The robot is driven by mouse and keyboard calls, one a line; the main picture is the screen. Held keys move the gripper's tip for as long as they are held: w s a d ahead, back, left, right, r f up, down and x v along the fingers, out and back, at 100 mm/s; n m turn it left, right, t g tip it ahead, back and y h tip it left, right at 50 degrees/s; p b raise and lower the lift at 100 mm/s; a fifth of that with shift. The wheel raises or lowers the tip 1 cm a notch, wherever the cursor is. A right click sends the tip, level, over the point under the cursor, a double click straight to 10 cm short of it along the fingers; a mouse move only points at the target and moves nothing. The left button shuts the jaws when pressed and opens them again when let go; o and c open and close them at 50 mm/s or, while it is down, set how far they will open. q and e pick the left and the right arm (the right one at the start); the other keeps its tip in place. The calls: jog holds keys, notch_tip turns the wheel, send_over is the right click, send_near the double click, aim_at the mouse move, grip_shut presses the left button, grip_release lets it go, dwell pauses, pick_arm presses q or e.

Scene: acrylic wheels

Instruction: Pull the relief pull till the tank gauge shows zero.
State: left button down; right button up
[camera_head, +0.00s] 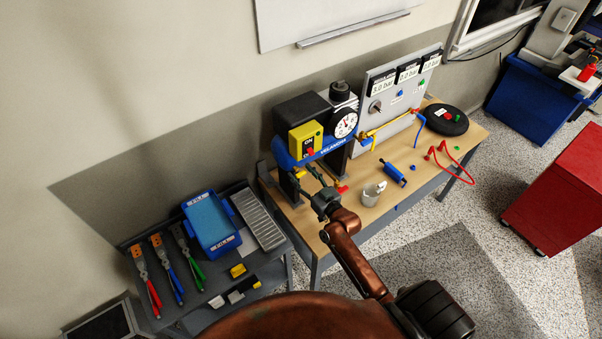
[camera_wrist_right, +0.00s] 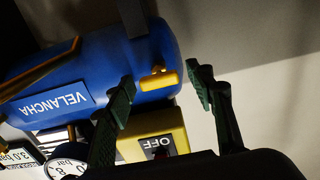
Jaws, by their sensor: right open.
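The blue tank (camera_head: 328,146) marked VELANCHA stands on the wooden bench. Its round white tank gauge (camera_head: 345,122) faces me, but the needle reading is too small to tell; part of a dial (camera_wrist_right: 65,168) shows at the lower left of the wrist view. A small yellow relief pull (camera_wrist_right: 158,79) sticks out of the tank's end; in the head view it shows (camera_head: 299,173) beside the fingers. My right gripper (camera_head: 309,180) is open at this end. In the wrist view its fingers (camera_wrist_right: 163,86) stand either side of the pull, with gaps. My left gripper is out of view.
A yellow ON/OFF switch box (camera_head: 305,139) is close to the fingers. A panel (camera_head: 402,92) with displays, a hose reel (camera_head: 446,119), a white cup (camera_head: 374,193) and a blue tool (camera_head: 394,174) are on the bench. A dark cart (camera_head: 205,285) with pliers and a blue tray stands left.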

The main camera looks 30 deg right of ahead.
jog(key=shift+w, duration=0.3)
jog(key=shift+c, duration=0.6)
grip_shut()
